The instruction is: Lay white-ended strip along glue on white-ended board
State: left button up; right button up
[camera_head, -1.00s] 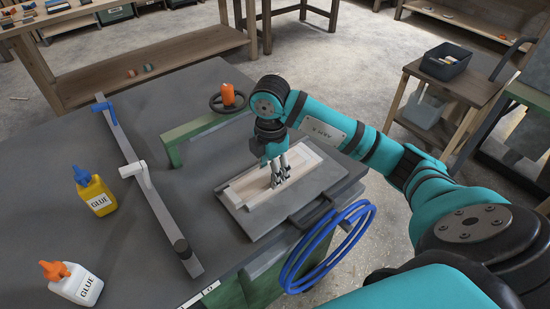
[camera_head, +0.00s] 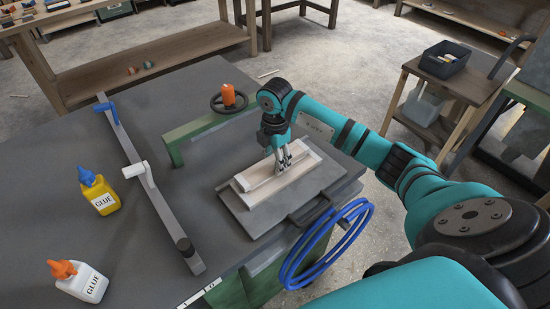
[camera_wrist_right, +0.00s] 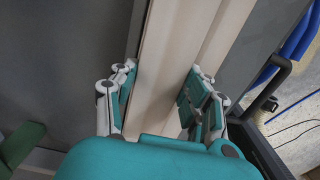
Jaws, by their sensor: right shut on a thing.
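The white-ended board (camera_head: 285,184) is a pale wooden piece on a grey slab at the right side of the bench. My right gripper (camera_head: 284,164) is over it, pointing down, and shut on the pale white-ended strip (camera_head: 247,178). The strip runs lengthwise along the board, toward its far-left side. In the right wrist view the strip (camera_wrist_right: 165,50) passes between the two fingers (camera_wrist_right: 157,95), with the board (camera_wrist_right: 222,45) running alongside on the right. I cannot tell whether strip and board touch. No glue line can be made out. My left gripper is not in view.
Yellow (camera_head: 99,192) and white (camera_head: 80,281) glue bottles stand at the left. A long metal clamp bar (camera_head: 155,195) lies across the bench. A vise handwheel with an orange part (camera_head: 228,96) is behind. A blue hose coil (camera_head: 325,245) hangs at the near-right edge.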

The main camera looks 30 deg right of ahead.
jog(key=shift+f, duration=0.15)
jog(key=o, duration=1.2)
notch_tip(320, 180, up, 12)
jog(key=shift+r+b, duration=0.2)
jog(key=shift+b, duration=0.45)
